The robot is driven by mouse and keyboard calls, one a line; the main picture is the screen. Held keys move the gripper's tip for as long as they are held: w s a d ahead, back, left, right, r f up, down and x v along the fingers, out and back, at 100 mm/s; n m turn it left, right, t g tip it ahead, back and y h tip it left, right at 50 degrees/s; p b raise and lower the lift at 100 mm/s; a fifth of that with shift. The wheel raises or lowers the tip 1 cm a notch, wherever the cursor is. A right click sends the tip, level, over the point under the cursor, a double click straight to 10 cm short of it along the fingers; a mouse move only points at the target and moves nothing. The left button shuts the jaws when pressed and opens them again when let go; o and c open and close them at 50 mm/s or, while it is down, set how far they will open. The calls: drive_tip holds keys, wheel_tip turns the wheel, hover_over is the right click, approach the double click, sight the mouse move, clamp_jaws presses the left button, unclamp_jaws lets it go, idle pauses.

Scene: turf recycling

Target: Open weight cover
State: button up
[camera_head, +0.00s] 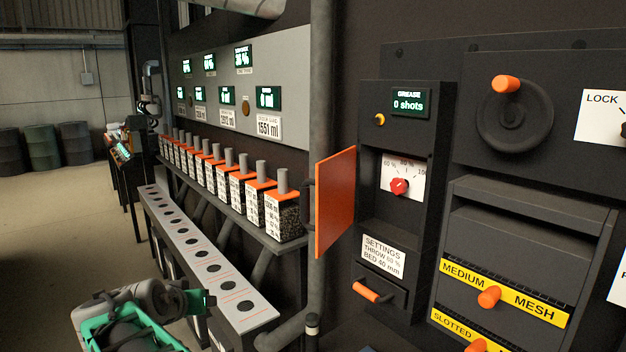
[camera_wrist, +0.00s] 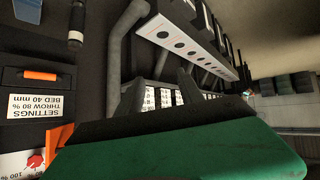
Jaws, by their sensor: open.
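No label in view reads weight, so I cannot tell for sure which part is the weight cover. An orange flap (camera_head: 335,202) with a dark handle on its left stands swung out beside the grease panel. A red dial (camera_head: 400,186) on a percent scale shows uncovered to its right. In the wrist view, the flap's edge (camera_wrist: 58,134) shows at lower left, partly hidden by my green wrist part. My gripper (camera_wrist: 160,84) is open and appears empty, its two dark fingers apart. In the head view my arm is at bottom left, apart from the flap.
A row of orange-topped weight-like canisters (camera_head: 242,191) stands on a shelf, above a grey rail with holes (camera_head: 205,255). A vertical pipe (camera_head: 321,80) runs behind the flap. An orange-handled drawer (camera_head: 372,291) and medium mesh drawer (camera_head: 505,290) are at right.

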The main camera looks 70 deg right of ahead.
drive_tip(key=s+d+r+m+g+h+p, duration=0.15)
drive_tip(key=s+d+r+m+h, duration=0.25)
drive_tip(key=d+r, duration=0.5)
drive_tip(key=m+g+h+p, duration=0.2)
drive_tip(key=m+g+h, duration=0.25)
drive_tip(key=g, duration=0.35)
approach(302, 198)
drive_tip(key=shift+m+t+y, duration=0.25)
drive_tip(key=shift+m+y, duration=0.1)
drive_tip(key=shift+m, duration=0.1)
drive_tip(key=x, duration=0.7)
drive_tip(key=shift+r, duration=0.25)
drive_tip(key=p+x, duration=0.2)
drive_tip(key=x, duration=0.5)
drive_tip(key=shift+d+f, duration=0.1)
drive_tip(key=shift+c, duration=0.3)
clamp_jaws()
